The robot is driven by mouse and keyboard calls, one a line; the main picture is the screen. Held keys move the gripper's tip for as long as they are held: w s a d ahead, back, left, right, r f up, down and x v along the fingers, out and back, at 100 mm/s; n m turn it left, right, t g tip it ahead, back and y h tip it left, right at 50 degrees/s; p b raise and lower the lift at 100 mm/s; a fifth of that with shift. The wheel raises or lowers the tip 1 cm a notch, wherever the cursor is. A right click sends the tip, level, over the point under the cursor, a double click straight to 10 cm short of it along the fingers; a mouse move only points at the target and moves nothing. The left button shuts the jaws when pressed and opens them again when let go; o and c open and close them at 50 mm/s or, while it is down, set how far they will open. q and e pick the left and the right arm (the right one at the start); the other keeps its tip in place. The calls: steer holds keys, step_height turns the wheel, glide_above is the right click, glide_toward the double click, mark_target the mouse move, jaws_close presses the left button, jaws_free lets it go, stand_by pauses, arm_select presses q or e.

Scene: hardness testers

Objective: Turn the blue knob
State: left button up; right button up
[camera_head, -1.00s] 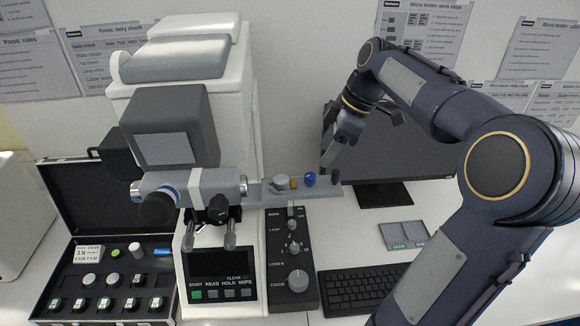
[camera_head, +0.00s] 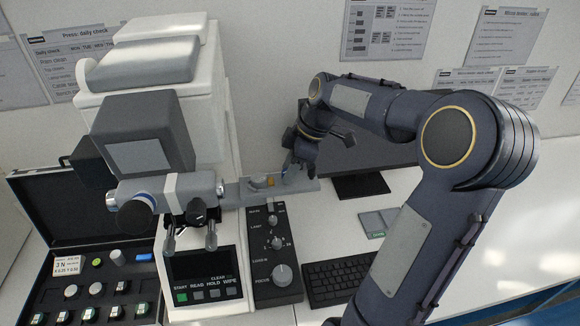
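The blue knob (camera_head: 289,179) sits near the right end of the grey stage arm (camera_head: 238,196) of the tester, mostly covered by my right gripper. My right gripper (camera_head: 293,169) comes down from above and behind, with its fingertips at the knob. I cannot tell whether the fingers touch the knob or how far apart they are. A small orange knob (camera_head: 271,181) and a round grey knob (camera_head: 262,182) stand just left of it on the same arm. My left gripper is not in view.
The white tester (camera_head: 215,120) stands left of the arm, with a dark control box (camera_head: 277,285) below it. A monitor (camera_head: 375,160) stands behind my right arm. A keyboard (camera_head: 325,280) and an open case (camera_head: 75,215) of parts lie on the table.

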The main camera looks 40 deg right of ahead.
steer(key=c, duration=0.6)
steer(key=shift+c, duration=0.2)
